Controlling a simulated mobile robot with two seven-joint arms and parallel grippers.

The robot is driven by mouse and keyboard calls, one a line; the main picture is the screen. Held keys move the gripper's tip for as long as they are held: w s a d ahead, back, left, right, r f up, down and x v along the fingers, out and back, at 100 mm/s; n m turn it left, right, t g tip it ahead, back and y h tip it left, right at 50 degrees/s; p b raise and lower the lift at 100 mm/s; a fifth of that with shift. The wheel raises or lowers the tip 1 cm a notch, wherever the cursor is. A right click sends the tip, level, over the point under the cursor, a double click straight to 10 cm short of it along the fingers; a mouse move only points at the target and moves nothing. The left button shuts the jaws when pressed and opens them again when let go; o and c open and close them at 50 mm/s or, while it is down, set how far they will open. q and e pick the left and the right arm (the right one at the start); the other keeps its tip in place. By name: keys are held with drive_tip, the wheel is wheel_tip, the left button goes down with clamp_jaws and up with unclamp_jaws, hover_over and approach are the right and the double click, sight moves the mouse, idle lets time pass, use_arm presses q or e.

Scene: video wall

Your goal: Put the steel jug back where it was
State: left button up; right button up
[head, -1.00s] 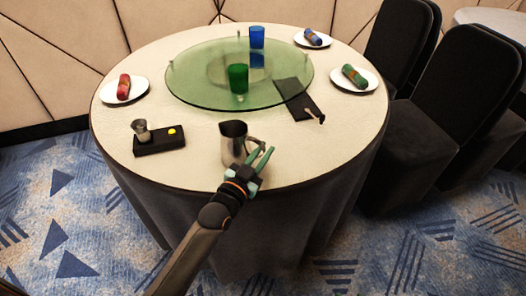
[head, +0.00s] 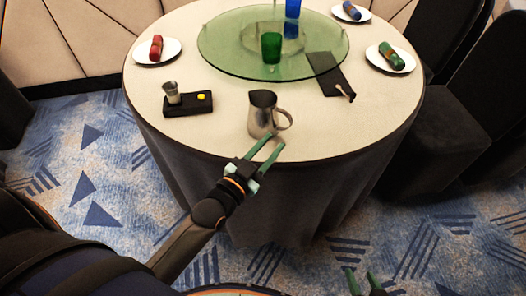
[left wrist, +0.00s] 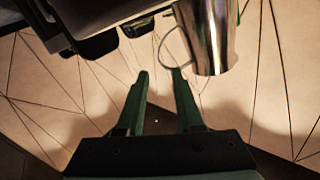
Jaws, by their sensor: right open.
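The steel jug (head: 262,118) stands upright on the cream tablecloth near the round table's front edge, its handle to the right. My left gripper (head: 277,141) is open and empty, just in front of the jug and below its handle in the head view. In the left wrist view, the jug (left wrist: 208,38) and its handle show beyond the open fingers (left wrist: 159,73), with nothing between them. My right gripper (head: 361,272) is open and empty at the bottom of the head view, away from the table.
A black tray (head: 187,108) with a small metal cup (head: 171,92) and a yellow item lies left of the jug. Behind are a glass turntable (head: 225,60), a green glass (head: 271,48) and a dark mat (head: 325,72). Dark chairs (head: 455,110) stand at right.

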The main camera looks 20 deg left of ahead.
use_arm(q)
drive_tip(key=s+d+f+n+g, duration=0.1)
drive_tip(key=s+d+f+g, duration=0.1)
drive_tip(key=s+f+g, duration=0.2)
drive_tip(key=s+d+f+n+g, duration=0.1)
drive_tip(key=s+f+g, duration=0.3)
drive_tip(key=s+f, duration=0.7)
wheel_tip(320, 180, down, 2)
drive_tip(key=shift+s+d+g, duration=0.25)
drive_tip(key=shift+d+g, duration=0.05)
drive_tip(key=shift+d, duration=0.2)
use_arm(e)
drive_tip(key=shift+s+f, duration=0.1)
drive_tip(key=shift+s, duration=0.1)
use_arm(q)
drive_tip(key=s+a+r+y+p, duration=0.1)
drive_tip(key=a+r+p, duration=0.2)
drive_tip(key=r+p, duration=0.6)
drive_tip(key=p, duration=0.3)
drive_tip(key=shift+s+r+n, duration=0.2)
drive_tip(key=shift+n, duration=0.1)
use_arm(e)
drive_tip(key=s+d+r, duration=0.1)
drive_tip(key=d+r, duration=0.2)
drive_tip(key=r, duration=0.6)
drive_tip(key=shift+s+d+m+h, duration=0.2)
drive_tip(key=shift+s+m+h, duration=0.1)
drive_tip(key=shift+h, duration=0.1)
